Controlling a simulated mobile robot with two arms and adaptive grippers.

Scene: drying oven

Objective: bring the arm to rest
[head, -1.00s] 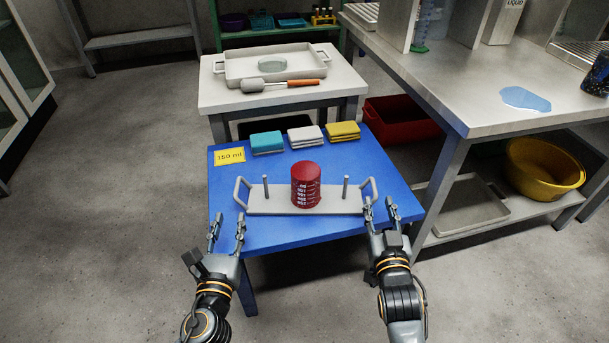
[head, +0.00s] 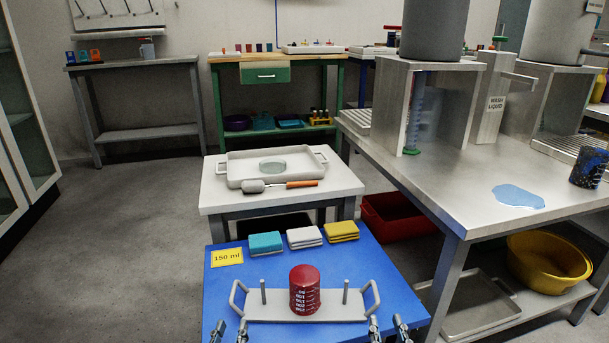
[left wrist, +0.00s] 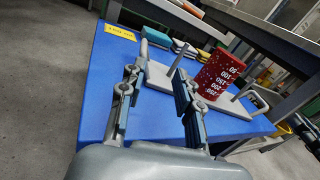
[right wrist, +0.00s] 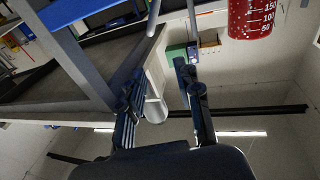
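My left gripper (head: 229,329) shows at the bottom edge of the head view, in front of the left handle of a grey carrier (head: 335,307). In the left wrist view its two fingers stand apart (left wrist: 157,95), with nothing held between them. My right gripper (head: 388,327) is in front of the right handle. In the right wrist view its fingers are apart (right wrist: 160,88); a pale grey part shows between them, with no grip visible. A red graduated container (head: 304,291) stands upright on the carrier between two posts. My arms behind the fingers are below the head view.
The carrier stands on a blue table (head: 375,262) with folded cloths (head: 304,237) and a yellow 150 ml card (head: 227,257). Behind is a white table with a tray (head: 240,162) and a trowel-like tool (head: 290,185). A metal bench (head: 430,185) stands right. Floor at left is clear.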

